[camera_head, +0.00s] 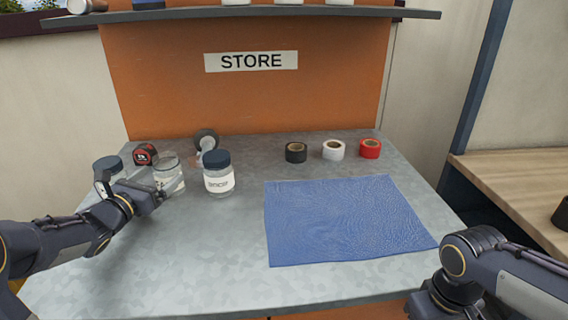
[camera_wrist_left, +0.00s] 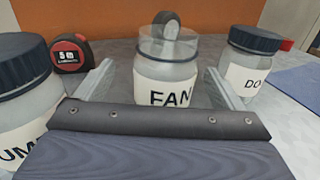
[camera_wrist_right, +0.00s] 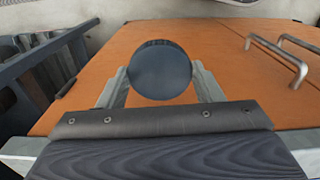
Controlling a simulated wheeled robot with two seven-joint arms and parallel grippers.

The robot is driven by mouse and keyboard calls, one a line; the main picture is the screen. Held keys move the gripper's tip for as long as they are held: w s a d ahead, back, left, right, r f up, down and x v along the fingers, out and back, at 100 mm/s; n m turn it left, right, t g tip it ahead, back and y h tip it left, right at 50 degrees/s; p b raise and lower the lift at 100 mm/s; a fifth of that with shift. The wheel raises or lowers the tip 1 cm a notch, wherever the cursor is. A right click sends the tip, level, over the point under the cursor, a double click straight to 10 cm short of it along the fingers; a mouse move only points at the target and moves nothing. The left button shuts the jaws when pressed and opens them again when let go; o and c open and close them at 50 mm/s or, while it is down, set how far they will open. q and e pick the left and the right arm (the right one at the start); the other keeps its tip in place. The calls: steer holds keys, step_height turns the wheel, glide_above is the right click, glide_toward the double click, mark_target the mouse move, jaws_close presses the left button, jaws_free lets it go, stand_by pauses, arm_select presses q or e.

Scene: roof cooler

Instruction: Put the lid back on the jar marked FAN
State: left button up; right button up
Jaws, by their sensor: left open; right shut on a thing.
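The jar marked FAN (camera_wrist_left: 163,88) is clear glass and stands upright without a lid; it also shows in the head view (camera_head: 168,172). My left gripper (camera_wrist_left: 160,84) is open, its fingers pointing at the jar on either side of it in the picture. I cannot tell whether they touch it. In the head view the left gripper (camera_head: 160,188) is low at the jar's front. My right gripper (camera_wrist_right: 160,84) is shut on a round dark lid (camera_wrist_right: 160,70), held in front of the orange cabinet. In the head view this gripper and lid are out of sight.
Dark-lidded jars stand left (camera_head: 107,164) and right (camera_head: 218,176) of the FAN jar. A tape measure (camera_head: 145,153) and a wheel-like item (camera_head: 206,140) lie behind. Black (camera_head: 296,152), white (camera_head: 333,150) and red (camera_head: 370,148) tape rolls stand beyond a clear blue mat (camera_head: 345,222). A shelf (camera_head: 250,14) overhangs.

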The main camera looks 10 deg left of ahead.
mark_target(172, 166)
arm_select(q)
steer(key=shift+w, duration=0.15)
steer(key=x, duration=0.4)
steer(key=shift+w+d+r+p, duration=0.1)
steer(key=shift+d+r+p, duration=0.05)
steer(key=shift+d+p, duration=0.25)
steer(key=shift+w, duration=0.45)
steer(key=shift+c, duration=0.4)
steer(key=c, duration=1)
